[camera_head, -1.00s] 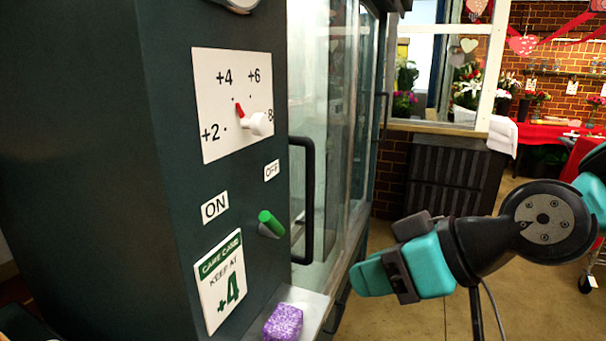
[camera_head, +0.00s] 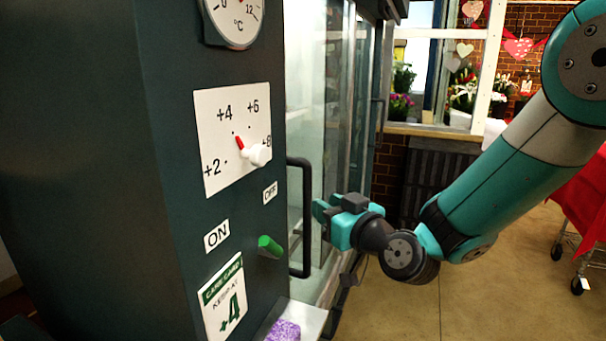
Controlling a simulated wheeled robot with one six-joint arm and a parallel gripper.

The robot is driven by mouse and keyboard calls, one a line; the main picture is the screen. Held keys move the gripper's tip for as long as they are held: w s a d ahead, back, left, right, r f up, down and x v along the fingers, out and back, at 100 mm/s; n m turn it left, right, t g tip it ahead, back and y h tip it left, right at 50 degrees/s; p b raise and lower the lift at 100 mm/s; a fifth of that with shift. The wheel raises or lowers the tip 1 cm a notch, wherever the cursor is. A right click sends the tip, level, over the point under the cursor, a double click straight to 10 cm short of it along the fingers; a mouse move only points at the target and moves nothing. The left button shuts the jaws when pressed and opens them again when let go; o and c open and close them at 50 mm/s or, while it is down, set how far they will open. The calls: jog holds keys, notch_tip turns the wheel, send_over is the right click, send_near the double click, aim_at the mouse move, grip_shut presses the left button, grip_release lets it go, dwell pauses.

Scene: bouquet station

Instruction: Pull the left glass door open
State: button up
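The left glass door (camera_head: 307,105) of the dark green cabinet looks closed. Its black vertical bar handle (camera_head: 306,222) stands out from the door's left side, beside the control panel. My gripper (camera_head: 320,212), with teal fingers, is just right of the handle in the picture, at about its mid-height, pointing toward it. A narrow gap shows between fingers and bar in this view, and I see no grip on it. The finger opening is not clear from this angle.
The cabinet's side panel holds a dial plate (camera_head: 233,140), a thermometer (camera_head: 235,18) and a green knob (camera_head: 269,246). A purple block (camera_head: 284,331) lies on a ledge below. Another handle (camera_head: 377,125) is farther back. Open floor lies right; a red-draped cart (camera_head: 585,205) stands there.

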aim_at(310, 196)
jog(key=p+x, duration=0.4)
jog(key=x, duration=0.5)
grip_shut()
